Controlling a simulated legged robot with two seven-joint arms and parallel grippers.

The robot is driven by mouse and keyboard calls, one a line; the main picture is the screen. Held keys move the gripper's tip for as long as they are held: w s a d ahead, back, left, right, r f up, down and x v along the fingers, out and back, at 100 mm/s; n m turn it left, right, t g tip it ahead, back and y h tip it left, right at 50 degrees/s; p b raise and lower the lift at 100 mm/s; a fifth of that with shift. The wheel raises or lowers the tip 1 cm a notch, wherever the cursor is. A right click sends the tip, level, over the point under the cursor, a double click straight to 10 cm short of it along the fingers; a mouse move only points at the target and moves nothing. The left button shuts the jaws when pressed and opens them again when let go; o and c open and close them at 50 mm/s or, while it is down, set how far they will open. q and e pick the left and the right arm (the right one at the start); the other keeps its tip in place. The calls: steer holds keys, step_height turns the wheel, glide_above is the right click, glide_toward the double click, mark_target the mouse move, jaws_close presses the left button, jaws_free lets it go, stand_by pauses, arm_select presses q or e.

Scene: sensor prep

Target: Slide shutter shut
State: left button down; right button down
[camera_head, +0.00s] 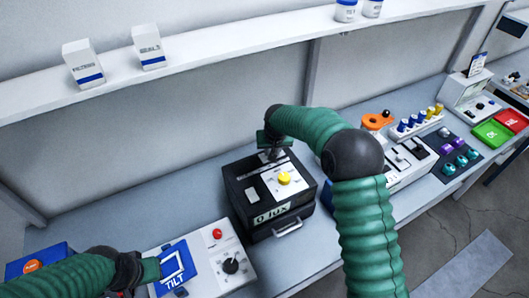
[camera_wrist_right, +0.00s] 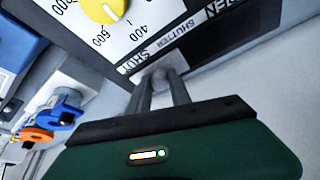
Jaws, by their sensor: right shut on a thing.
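The black box (camera_head: 252,187) with a "0 lux" display (camera_head: 271,213) and a yellow knob (camera_head: 284,178) stands mid-bench. In the right wrist view its shutter strip (camera_wrist_right: 205,45) carries the labels "SHUT", "SHUTTER" and "OPEN". My right gripper (camera_head: 270,152) is at the back of the box top. In the wrist view its fingers (camera_wrist_right: 164,92) are shut on the small grey shutter handle (camera_wrist_right: 161,74), beside the "SHUT" label; the fingers partly hide it. My left gripper (camera_head: 150,270) is at the blue TILT panel (camera_head: 176,267); its jaw opening is not clear.
A panel with a red button (camera_head: 217,233) and a black knob (camera_head: 231,265) lies left of the box. A switch unit (camera_head: 411,157) and an orange part (camera_head: 376,121) are to the right. A shelf (camera_head: 215,53) runs above. The bench behind the box is bare.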

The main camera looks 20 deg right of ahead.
steer(key=shift+w+d+r, duration=0.15)
steer(key=shift+w+r, duration=0.25)
steer(key=shift+r, duration=0.05)
steer(key=c, duration=1.6)
jaws_free()
steer(key=shift+o, duration=1.3)
steer(key=shift+f, duration=0.1)
steer(key=shift+o, duration=0.8)
steer(key=shift+w+f, duration=0.1)
steer(key=shift+d+f, duration=0.15)
steer(key=shift+d, duration=0.05)
steer(key=shift+s+r, duration=0.2)
arm_select(q)
steer(key=b+x, duration=0.3)
steer(key=shift+s+f, duration=0.15)
steer(key=shift+f, duration=0.15)
arm_select(e)
steer(key=v, duration=1.6)
